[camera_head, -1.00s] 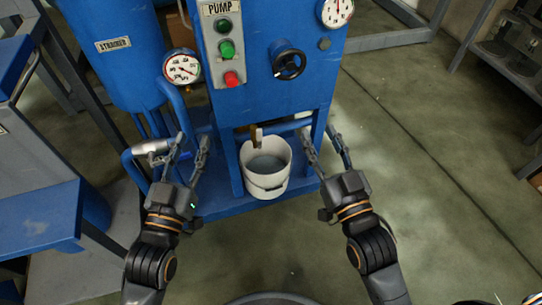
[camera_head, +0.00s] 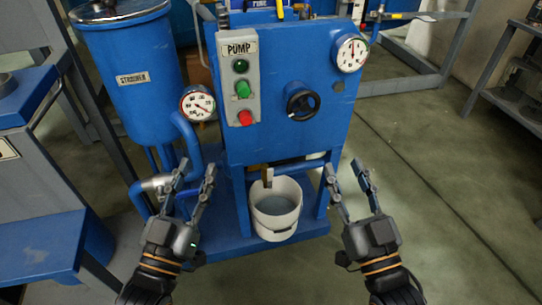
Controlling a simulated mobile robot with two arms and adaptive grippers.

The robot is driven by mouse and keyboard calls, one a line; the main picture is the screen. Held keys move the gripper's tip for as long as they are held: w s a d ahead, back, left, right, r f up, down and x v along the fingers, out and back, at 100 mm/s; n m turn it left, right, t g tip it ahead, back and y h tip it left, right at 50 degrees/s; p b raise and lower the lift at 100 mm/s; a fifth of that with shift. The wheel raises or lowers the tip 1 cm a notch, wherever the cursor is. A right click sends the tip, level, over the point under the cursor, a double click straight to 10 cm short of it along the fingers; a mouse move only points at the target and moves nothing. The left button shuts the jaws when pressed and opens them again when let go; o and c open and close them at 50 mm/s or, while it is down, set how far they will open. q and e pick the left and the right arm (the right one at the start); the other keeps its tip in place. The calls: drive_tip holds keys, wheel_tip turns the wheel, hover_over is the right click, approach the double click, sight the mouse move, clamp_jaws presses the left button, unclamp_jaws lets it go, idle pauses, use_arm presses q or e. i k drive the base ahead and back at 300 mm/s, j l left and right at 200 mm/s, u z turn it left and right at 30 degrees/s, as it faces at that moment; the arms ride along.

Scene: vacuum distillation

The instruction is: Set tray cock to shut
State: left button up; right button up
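A small brownish fitting with a pale grey part (camera_head: 267,177) hangs below the blue pump cabinet (camera_head: 300,130), just above a white bucket (camera_head: 275,222). It may be the tray cock, but its handle position is too small to tell. My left gripper (camera_head: 195,174) is open and empty, left of the bucket, and overlaps the blue pipework in the picture. My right gripper (camera_head: 346,172) is open and empty, to the right of the bucket and the cabinet's leg. Neither gripper visibly touches the fitting.
The cabinet carries a black handwheel (camera_head: 302,101), a pump button panel (camera_head: 241,85) and a gauge (camera_head: 351,53). Another gauge (camera_head: 197,104) and the blue strainer tank (camera_head: 135,80) stand left. A blue bench (camera_head: 40,240) is at far left. Floor (camera_head: 430,160) at right is clear.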

sight(270, 171)
drive_tip(key=i+l+u, duration=0.2)
drive_tip(key=l+u, duration=0.15)
drive_tip(key=l, duration=0.35)
drive_tip(key=i+l+u, duration=0.15)
drive_tip(key=l+u, duration=0.15)
drive_tip(key=l, duration=0.4)
drive_tip(key=l+u, duration=0.35)
drive_tip(key=l, duration=0.4)
drive_tip(key=l+u, duration=0.5)
drive_tip(key=l, duration=0.6)
drive_tip(key=k+l+u, duration=0.1)
drive_tip(key=l+u, duration=0.4)
drive_tip(key=l, duration=0.6)
